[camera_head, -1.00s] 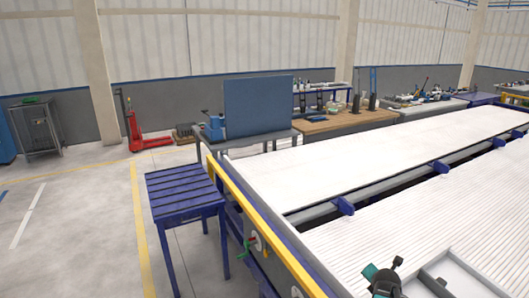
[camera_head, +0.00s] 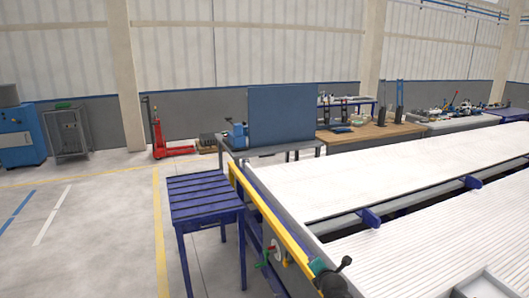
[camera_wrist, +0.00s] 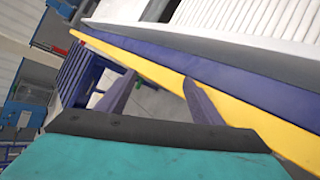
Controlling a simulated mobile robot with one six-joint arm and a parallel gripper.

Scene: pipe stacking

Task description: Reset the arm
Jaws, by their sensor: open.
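My gripper (camera_wrist: 160,92) shows in the wrist view, with two dark fingers spread apart on a teal and black body. It is open, and I see nothing between the fingers but background. A yellow rail (camera_wrist: 150,68) crosses the wrist view behind the fingers. In the head view a teal and black part of my arm shows at the bottom edge, in front of the rail's near end. The fingers cannot be made out there.
A large rack with a white ribbed surface (camera_head: 440,245) fills the right. A blue slatted table (camera_head: 205,198) stands left of the yellow rail (camera_head: 265,210). Behind are a blue panel (camera_head: 281,112) and a wooden bench (camera_head: 370,136). Open floor (camera_head: 95,235) lies at left.

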